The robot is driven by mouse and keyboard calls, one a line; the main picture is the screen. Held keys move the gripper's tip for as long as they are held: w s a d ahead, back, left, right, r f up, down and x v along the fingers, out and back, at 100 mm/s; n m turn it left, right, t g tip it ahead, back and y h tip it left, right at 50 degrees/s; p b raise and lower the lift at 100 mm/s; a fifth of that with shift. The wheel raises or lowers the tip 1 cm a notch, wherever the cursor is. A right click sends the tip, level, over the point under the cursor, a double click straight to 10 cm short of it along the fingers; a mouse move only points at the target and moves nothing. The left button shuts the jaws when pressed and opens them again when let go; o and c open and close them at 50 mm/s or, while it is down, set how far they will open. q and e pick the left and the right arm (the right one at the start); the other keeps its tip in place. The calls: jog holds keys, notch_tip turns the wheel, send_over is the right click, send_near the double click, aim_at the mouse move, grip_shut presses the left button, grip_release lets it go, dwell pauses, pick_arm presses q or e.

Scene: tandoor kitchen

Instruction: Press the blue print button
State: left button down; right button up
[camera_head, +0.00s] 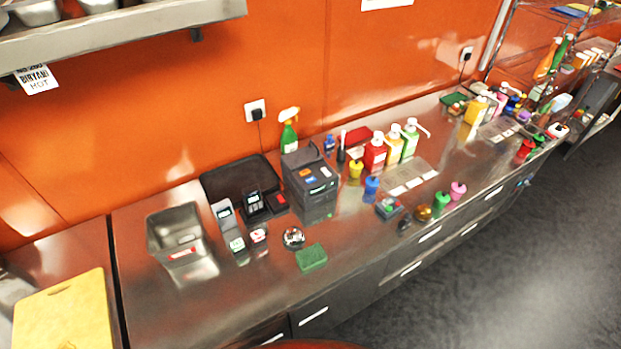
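A dark grey boxy machine that looks like a printer (318,200) stands on the steel counter near the middle of the head view, with a raised lid at its back. Its sloped top carries small coloured patches. One of them looks blue (310,180), but it is too small to tell for sure that it is the print button. Neither of my grippers is in view, and nothing covers the machine's top.
A black tray (238,177), handheld terminals and a steel bin (180,240) stand left of the machine. A green sponge (311,257) lies in front. Yellow and blue small bottles and a red sauce bottle (375,152) stand to the right.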

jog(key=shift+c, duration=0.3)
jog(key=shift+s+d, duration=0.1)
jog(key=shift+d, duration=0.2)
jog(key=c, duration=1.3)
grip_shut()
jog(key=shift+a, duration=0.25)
